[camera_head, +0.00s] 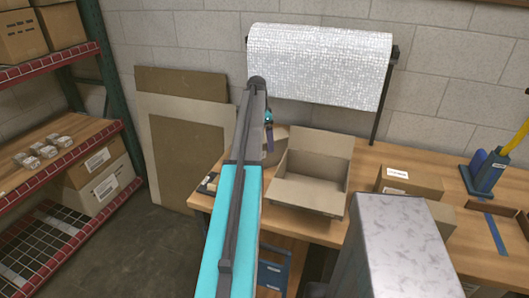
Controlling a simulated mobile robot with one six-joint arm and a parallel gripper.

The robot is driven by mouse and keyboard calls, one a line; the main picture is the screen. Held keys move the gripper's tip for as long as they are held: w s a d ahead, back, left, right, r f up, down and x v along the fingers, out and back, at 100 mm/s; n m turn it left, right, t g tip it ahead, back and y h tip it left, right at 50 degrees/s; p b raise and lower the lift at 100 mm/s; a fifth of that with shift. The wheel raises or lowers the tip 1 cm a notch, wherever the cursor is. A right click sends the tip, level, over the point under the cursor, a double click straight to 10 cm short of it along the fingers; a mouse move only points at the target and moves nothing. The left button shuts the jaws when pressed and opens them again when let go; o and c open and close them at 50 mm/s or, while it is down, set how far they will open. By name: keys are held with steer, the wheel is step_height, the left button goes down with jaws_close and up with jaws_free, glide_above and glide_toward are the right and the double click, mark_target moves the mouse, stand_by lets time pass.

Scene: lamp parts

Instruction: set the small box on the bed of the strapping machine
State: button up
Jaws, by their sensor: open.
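A closed cardboard box (425,182) with white labels sits on the wooden workbench right of centre. I cannot tell if it is the small box. A blue device (484,173) with a yellow handle stands on the bench at the right. A brown frame with a blue strip (494,232) lies in front of it; I cannot tell which part is the strapping machine's bed. My cyan and dark grey arm rises through the middle of the view. My gripper cannot be made out; it seems hidden beyond the arm.
An open, empty-looking carton (312,183) stands on the workbench (375,153) right of my arm. A bubble-wrap roll (320,65) hangs behind. Shelving (62,140) with boxes and small packs is at left. Cardboard sheets (185,115) lean on the wall.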

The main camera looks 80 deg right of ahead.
steer(key=shift+f, duration=0.1)
steer(key=shift+s+d+f+p, duration=0.1)
steer(key=shift+f+p, duration=0.55)
steer(key=shift+f, duration=0.6)
steer(key=shift+s+f+p, duration=0.1)
steer(key=shift+f+p, duration=0.5)
steer(key=shift+f, duration=0.65)
steer(key=shift+c, duration=0.4)
steer(key=c, duration=1.6)
steer(key=shift+o, duration=0.2)
steer(key=shift+r, duration=0.1)
step_height(320, 180, up, 9)
steer(key=b, duration=0.3)
steer(key=shift+d, duration=0.1)
steer(key=shift+r, duration=0.45)
steer(key=shift+w, duration=0.1)
